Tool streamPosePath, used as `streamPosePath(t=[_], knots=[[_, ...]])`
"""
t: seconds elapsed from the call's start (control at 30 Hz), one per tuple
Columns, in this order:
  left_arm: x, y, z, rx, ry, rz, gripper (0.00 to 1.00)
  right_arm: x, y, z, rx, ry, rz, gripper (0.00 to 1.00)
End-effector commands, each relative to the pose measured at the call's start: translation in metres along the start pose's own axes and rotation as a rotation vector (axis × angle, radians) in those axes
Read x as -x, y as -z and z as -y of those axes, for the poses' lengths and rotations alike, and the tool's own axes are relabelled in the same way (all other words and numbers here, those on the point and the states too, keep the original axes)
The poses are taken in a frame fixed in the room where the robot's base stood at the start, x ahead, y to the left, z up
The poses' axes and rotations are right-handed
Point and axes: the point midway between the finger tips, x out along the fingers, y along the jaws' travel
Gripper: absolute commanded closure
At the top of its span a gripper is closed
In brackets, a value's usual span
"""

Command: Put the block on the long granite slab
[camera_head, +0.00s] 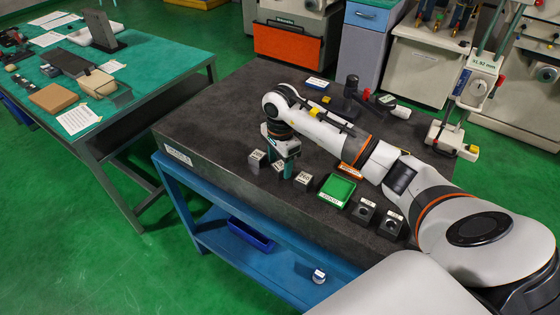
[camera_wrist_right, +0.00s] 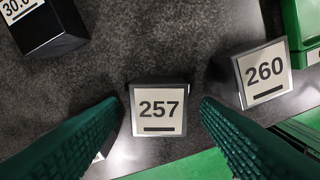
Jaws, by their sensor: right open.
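Several small grey blocks with white number labels stand in a row near the front edge of the dark granite slab (camera_head: 225,115). One labelled 257 (camera_wrist_right: 158,109) lies between my right gripper's green fingers in the wrist view. My right gripper (camera_head: 283,168) is open above and around that block; no contact shows. The block labelled 260 (camera_wrist_right: 263,73) stands just right of it and also shows in the head view (camera_head: 303,180). Another labelled block (camera_head: 256,159) stands to the left. My left gripper is not in view. Which block the task means cannot be told.
A black stand (camera_head: 352,94) is behind my arm. The slab's back left is clear. A green-topped table (camera_head: 150,62) stands apart at left.

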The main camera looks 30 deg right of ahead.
Motion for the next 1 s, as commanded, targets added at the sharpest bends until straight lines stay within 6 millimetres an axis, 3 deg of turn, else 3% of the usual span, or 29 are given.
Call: streamPosePath(t=[0.17, 0.63, 1.0], knots=[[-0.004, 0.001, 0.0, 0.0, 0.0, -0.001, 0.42, 0.012, -0.001, -0.001, -0.001, -0.004, 0.001, 0.42], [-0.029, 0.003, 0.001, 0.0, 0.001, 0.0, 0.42, 0.107, -0.001, -0.001, 0.0, -0.004, 0.002, 0.42], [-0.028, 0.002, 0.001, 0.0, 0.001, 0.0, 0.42, 0.122, 0.0, 0.0, -0.001, 0.001, 0.0, 0.42]])
